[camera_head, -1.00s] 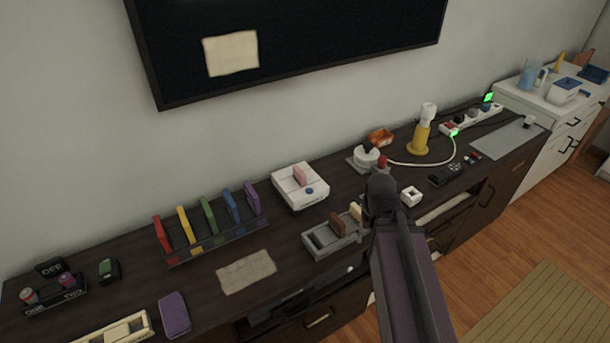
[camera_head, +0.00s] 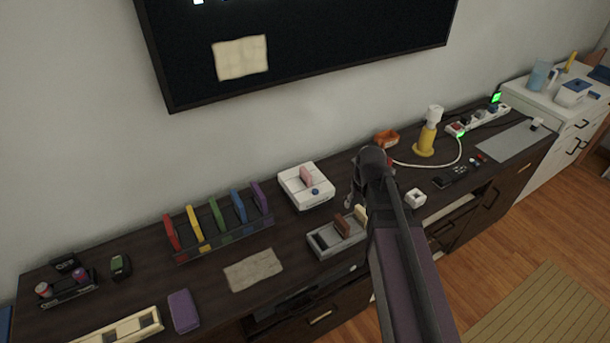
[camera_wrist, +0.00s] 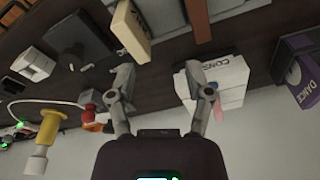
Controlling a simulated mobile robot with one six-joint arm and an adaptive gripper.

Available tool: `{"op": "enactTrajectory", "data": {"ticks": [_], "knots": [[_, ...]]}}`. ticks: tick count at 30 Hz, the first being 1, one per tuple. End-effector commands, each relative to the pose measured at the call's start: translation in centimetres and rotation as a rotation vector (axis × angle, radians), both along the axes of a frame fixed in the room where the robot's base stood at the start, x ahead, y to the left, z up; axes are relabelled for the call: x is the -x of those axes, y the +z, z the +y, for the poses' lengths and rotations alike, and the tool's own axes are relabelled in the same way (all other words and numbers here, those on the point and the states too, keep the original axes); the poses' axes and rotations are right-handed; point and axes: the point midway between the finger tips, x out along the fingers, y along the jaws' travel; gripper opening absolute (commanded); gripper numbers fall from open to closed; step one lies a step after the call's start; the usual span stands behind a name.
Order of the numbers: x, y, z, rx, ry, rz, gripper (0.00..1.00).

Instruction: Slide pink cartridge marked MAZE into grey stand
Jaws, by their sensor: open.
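The pink cartridge (camera_head: 306,176) stands upright in the slot of the white console (camera_head: 318,196), at the back middle of the dark cabinet. Its marking is too small to read. The grey stand (camera_head: 318,249) is in front of the console and holds a brown cartridge (camera_head: 343,225) and a cream cartridge (camera_head: 361,215); its left part has a dark space. My gripper (camera_wrist: 160,74) is open and empty, above the cabinet to the right of the console. In the wrist view, the console (camera_wrist: 225,72) and some pink (camera_wrist: 234,101) lie beside the right finger.
A rack of coloured cartridges (camera_head: 222,238) stands left of the console. A beige cloth (camera_head: 253,270) and a purple box (camera_head: 184,311) lie at the front. The wall and screen (camera_head: 330,50) rise behind.

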Motion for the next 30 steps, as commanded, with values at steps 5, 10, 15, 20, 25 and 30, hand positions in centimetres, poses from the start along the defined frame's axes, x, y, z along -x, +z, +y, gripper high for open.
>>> {"op": "enactTrajectory", "data": {"ticks": [5, 10, 15, 20, 25, 30], "knots": [[-7.4, 4.1, 6.2, -0.032, 0.167, -0.107, 0.66], [-11.5, 6.4, 11.1, -0.054, 0.288, -0.191, 0.66], [-13.1, 7.2, 13.5, -0.066, 0.342, -0.232, 0.66], [-13.2, 7.2, 13.8, -0.067, 0.35, -0.238, 0.66], [-13.2, 7.2, 13.8, -0.067, 0.35, -0.237, 0.66], [-13.2, 6.9, 13.9, -0.067, 0.349, -0.237, 0.66]]}}
